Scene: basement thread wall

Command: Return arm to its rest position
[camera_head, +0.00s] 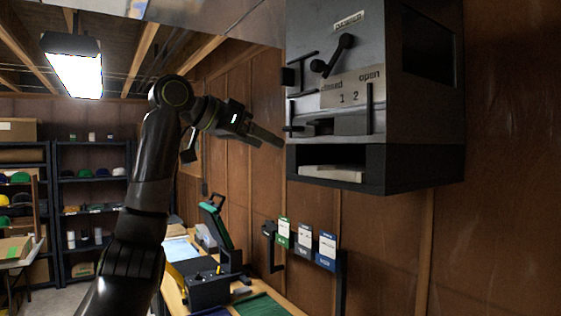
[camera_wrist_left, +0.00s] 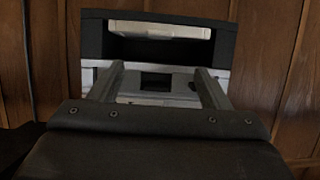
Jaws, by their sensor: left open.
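My left arm rises from the lower left in the head view. Its gripper (camera_head: 278,140) points right, toward the grey wall-mounted box (camera_head: 350,75) marked "closed", "open", "1" and "2". In the left wrist view the two fingers (camera_wrist_left: 158,85) stand apart with nothing held between them. The box's front, with a dark slot, lies beyond them, appearing upside down. I cannot tell whether a fingertip touches the box. A dark lever handle (camera_head: 333,56) sits on the box's upper front. My right gripper is in neither view.
Below the box is an open dark bay holding a pale flat item (camera_head: 332,174). Green, grey and blue cards (camera_head: 304,242) hang on the wood wall. A workbench (camera_head: 172,296) carries a black device (camera_head: 208,287). Shelves (camera_head: 92,172) stand at left.

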